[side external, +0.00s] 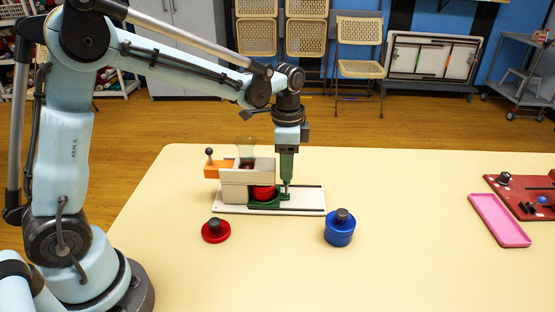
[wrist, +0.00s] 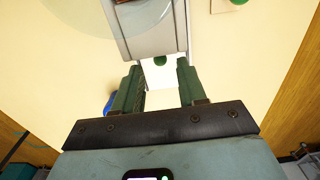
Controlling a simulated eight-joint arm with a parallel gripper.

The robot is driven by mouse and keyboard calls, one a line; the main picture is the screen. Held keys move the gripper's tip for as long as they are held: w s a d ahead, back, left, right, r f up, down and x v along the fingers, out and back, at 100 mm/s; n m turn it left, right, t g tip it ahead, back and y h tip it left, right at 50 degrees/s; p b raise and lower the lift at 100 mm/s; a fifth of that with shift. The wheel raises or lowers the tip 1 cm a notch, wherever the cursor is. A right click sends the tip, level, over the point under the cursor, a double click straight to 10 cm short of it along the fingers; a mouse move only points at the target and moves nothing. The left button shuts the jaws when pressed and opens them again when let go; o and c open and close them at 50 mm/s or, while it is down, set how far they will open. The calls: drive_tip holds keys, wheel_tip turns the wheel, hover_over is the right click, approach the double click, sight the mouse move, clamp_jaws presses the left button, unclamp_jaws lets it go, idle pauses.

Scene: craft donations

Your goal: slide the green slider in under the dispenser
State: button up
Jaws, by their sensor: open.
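The dispenser (side external: 236,190) is a pale block on a white base plate (side external: 312,207), with a clear funnel on top and an orange piece at its left. The green slider (side external: 262,204) lies on the plate, partly under the dispenser, with a red round container (side external: 264,192) on it. My gripper (side external: 287,179) points down just above or around that post.
A red lid with a dark knob (side external: 216,231) lies front left of the plate. A blue round jar (side external: 339,232) stands at the front right. A pink tray (side external: 499,220) and a red board (side external: 525,198) lie at the far right. The table between the jar and tray is clear.

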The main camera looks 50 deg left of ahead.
drive_tip(key=shift+r, duration=2.05)
drive_tip(key=shift+s+r, duration=0.15)
drive_tip(key=shift+s, duration=0.05)
drive_tip(key=s+r+n+t, duration=0.1)
drive_tip(key=s+n+t, duration=0.6)
drive_tip(key=s, duration=0.6)
drive_tip(key=shift+n, duration=0.9)
drive_tip(key=shift+r, duration=0.1)
